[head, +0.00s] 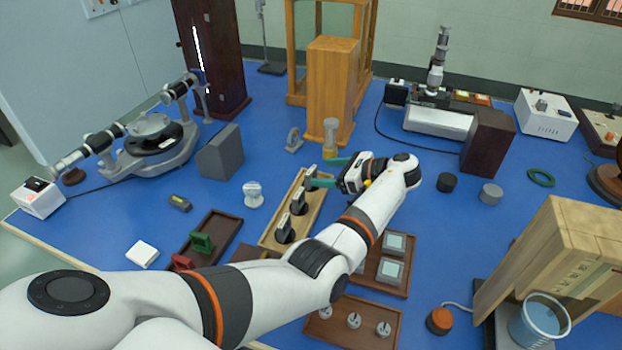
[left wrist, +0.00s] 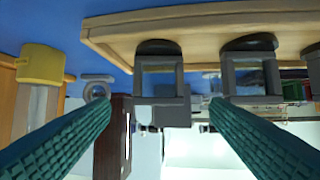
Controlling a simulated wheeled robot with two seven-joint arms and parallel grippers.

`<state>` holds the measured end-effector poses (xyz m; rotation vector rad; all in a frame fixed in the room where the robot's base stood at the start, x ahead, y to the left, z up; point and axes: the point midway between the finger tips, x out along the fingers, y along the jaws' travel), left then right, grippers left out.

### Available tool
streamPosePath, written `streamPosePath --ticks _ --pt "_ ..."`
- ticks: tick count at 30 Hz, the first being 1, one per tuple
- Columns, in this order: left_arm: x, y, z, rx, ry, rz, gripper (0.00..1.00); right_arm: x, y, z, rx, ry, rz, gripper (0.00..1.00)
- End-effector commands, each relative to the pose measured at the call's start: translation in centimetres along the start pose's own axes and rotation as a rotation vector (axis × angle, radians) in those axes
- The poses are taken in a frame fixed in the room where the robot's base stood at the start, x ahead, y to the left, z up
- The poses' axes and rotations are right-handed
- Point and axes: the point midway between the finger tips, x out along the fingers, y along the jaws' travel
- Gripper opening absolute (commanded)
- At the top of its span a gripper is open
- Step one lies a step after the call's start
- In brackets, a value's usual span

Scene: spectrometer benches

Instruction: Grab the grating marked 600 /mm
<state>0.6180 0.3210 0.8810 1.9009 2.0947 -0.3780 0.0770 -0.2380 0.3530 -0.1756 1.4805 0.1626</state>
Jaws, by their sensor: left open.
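A light wooden tray (head: 267,235) holds a row of dark-framed gratings on round black bases. The far one (head: 310,178), the middle one (head: 297,203) and the near one (head: 283,226) stand upright. No 600 /mm marking can be read. My left gripper (head: 319,173) is open at the far grating, coming from the right. In the left wrist view, which looks upside down, the far grating's frame (left wrist: 162,113) shows between the teal fingertips, with a gap on each side. The middle grating (left wrist: 250,86) is beside it, outside the fingers. My right gripper is not seen.
A dark tray (head: 220,236) with green and red pieces lies left, and a white-topped knob (head: 253,194) stands near the wooden tray. Trays (head: 388,317) lie below my arm. Open blue tabletop (head: 430,225) lies right.

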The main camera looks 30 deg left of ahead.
Motion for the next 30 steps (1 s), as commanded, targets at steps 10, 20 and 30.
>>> streamPosePath --ticks 10,20,30 --pt "3.5 0.0 -0.1 -0.001 -0.001 -0.002 0.71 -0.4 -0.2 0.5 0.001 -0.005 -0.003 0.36" --pt "7.2 0.0 -0.1 -0.001 -0.001 0.001 0.71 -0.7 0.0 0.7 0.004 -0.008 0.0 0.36" --pt "7.2 0.0 0.0 -0.002 -0.002 0.001 0.48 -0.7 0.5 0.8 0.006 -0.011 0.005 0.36"
